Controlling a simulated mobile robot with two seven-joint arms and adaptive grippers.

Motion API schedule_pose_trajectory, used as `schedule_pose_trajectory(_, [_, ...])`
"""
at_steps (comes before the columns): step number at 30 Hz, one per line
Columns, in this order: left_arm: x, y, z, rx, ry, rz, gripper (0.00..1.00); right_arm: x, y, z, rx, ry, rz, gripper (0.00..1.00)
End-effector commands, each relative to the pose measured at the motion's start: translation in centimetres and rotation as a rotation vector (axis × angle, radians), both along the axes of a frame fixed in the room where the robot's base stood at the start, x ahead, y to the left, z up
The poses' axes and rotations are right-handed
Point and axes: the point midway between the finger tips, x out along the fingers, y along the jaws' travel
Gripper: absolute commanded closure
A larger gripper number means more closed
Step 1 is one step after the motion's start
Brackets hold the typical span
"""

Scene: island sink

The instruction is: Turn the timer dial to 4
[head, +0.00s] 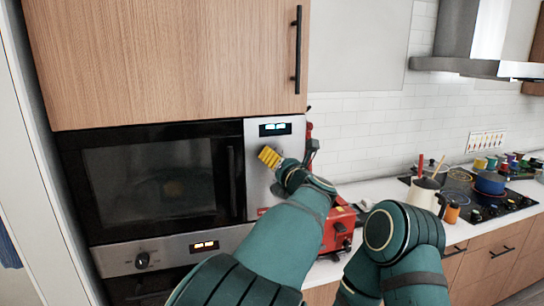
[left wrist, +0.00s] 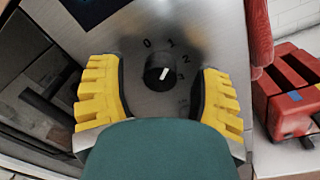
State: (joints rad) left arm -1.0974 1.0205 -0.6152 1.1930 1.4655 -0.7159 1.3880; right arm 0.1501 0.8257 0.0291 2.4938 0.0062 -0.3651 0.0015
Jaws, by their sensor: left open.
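The black round timer dial (left wrist: 160,72) shows in the left wrist view on a steel panel, with a white pointer mark slanting toward the upper right. Printed numbers 0, 1 and 2 curve around its upper right, with fainter marks lower down. My left gripper (left wrist: 163,95) is open, with yellow ridged fingers on either side of the dial and apart from it. In the head view my left gripper (head: 270,158) is in front of the microwave's steel control panel (head: 257,190) and hides the dial. My right arm shows at lower right, but its gripper is out of view.
The microwave door (head: 150,180) is left of the panel, with a lower oven knob (head: 142,260) beneath. A red toaster (left wrist: 290,90) stands close on the right. The counter beyond holds a white pot (head: 423,195) and a cooktop with a blue pot (head: 489,184).

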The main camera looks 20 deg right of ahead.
Motion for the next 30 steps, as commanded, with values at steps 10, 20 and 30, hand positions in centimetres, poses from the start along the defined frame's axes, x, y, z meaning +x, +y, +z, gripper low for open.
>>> schedule_pose_trajectory(10, [-0.17, -0.3, -0.02, 0.001, -0.001, -0.001, 0.36, -0.03, -0.03, 0.22, 0.0, 0.0, -0.001, 0.06])
schedule_pose_trajectory(20, [-0.15, -0.28, -0.03, 0.001, 0.001, -0.001, 1.0, -0.01, -0.02, 0.23, 0.0, 0.0, -0.001, 0.06])
schedule_pose_trajectory(30, [-0.09, -0.21, -0.03, 0.036, 0.002, 0.0, 1.0, -0.01, -0.02, 0.25, 0.0, 0.0, 0.0, 0.06])
